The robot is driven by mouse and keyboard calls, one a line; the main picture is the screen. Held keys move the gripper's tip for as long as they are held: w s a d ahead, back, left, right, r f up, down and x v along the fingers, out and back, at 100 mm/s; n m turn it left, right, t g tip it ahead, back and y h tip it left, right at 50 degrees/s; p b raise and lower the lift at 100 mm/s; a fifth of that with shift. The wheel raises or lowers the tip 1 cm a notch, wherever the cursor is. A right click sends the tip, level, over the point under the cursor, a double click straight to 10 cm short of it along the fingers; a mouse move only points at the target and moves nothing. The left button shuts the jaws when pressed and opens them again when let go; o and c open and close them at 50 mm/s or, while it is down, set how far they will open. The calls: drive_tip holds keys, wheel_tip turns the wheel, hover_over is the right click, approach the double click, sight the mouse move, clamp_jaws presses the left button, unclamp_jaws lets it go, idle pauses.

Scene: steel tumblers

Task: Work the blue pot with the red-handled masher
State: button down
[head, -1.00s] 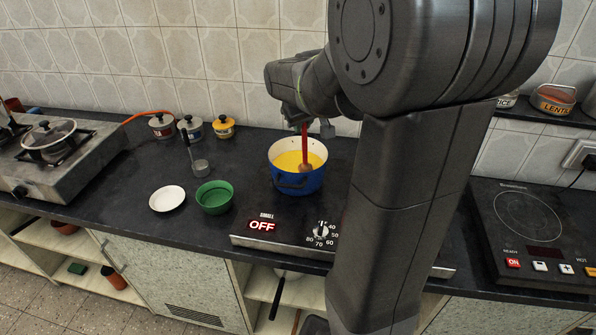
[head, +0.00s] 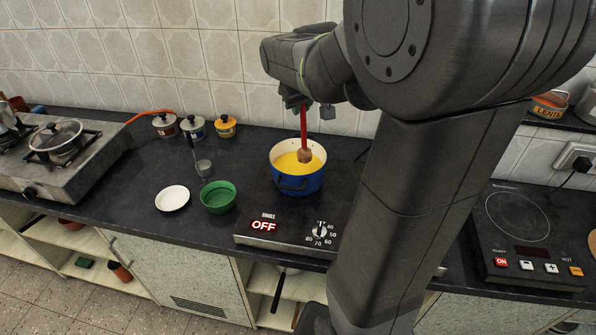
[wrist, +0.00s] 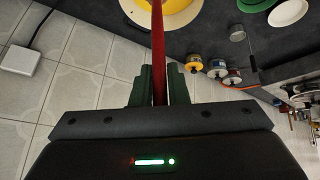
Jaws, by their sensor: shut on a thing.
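The blue pot (head: 297,183) stands on the flat hob with the lit OFF display and holds yellow contents (head: 290,163). The red-handled masher (head: 303,127) hangs upright from my gripper (head: 306,105), its brownish head over the pot opening, at or just above the yellow surface; I cannot tell if it touches. In the wrist view the red handle (wrist: 158,60) runs between the two fingers of my gripper (wrist: 160,85), which are shut on it. The pot rim (wrist: 205,8) shows only in part at the top there.
A green bowl (head: 218,197), a white plate (head: 172,198) and a small metal ladle (head: 203,167) lie left of the pot. Several lidded canisters (head: 195,127) stand along the wall. A gas stove (head: 50,165) is at far left, an induction plate (head: 530,235) at right.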

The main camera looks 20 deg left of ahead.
drive_tip(key=shift+r, duration=0.2)
idle(0.3)
drive_tip(key=shift+r+p, duration=1.85)
drive_tip(key=shift+r, duration=0.7)
drive_tip(key=shift+f, duration=0.1)
